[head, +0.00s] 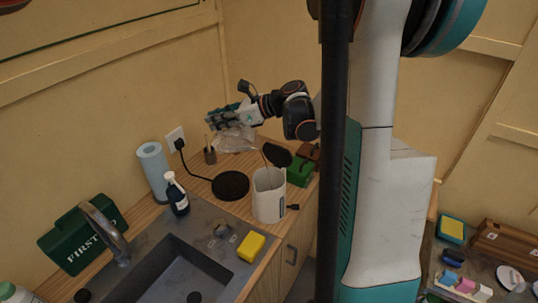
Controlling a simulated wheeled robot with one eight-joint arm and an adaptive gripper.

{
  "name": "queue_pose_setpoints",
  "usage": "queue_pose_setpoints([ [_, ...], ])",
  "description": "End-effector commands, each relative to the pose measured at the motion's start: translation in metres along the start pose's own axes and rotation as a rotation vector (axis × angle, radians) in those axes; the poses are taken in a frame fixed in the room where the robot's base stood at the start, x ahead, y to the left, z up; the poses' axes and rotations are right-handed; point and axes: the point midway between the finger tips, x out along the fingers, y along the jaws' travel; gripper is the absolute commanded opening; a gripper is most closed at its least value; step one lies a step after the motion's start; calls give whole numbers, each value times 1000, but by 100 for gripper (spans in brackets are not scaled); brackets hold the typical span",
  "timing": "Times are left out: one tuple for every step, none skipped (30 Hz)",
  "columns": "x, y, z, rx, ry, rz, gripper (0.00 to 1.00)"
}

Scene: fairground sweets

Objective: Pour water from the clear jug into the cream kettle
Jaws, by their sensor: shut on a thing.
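The cream kettle (268,197) stands upright on the wooden counter near its front edge. Its dark lid (277,154) is swung up and its top is open. My gripper (232,118) is behind and left of the kettle, near the wall, shut on the clear jug (237,142). The jug is faint and see-through, partly covered by the gripper. I cannot tell its tilt, its water level, or whether it is clear of the counter.
The black round kettle base (231,185) lies left of the kettle, corded to a wall socket (176,139). A green box (300,172) stands behind right.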

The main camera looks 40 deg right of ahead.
Motion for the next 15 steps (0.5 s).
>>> queue_pose_setpoints([
  [0,0,0,0,-2,0,0],
  [0,0,0,0,-3,0,0],
  [0,0,0,0,-5,0,0],
  [-1,0,1,0,-6,0,0],
  [-1,0,1,0,-7,0,0],
  [-1,0,1,1,-9,0,0],
  [-1,0,1,1,-10,0,0],
  [-2,0,1,1,-11,0,0],
  [-2,0,1,1,-13,0,0],
  [-2,0,1,1,-15,0,0],
  [-2,0,1,1,-16,0,0],
  [-2,0,2,1,-18,0,0],
  [-3,0,2,1,-20,0,0],
  [-3,0,2,1,-21,0,0],
  [-3,0,2,1,-23,0,0],
])
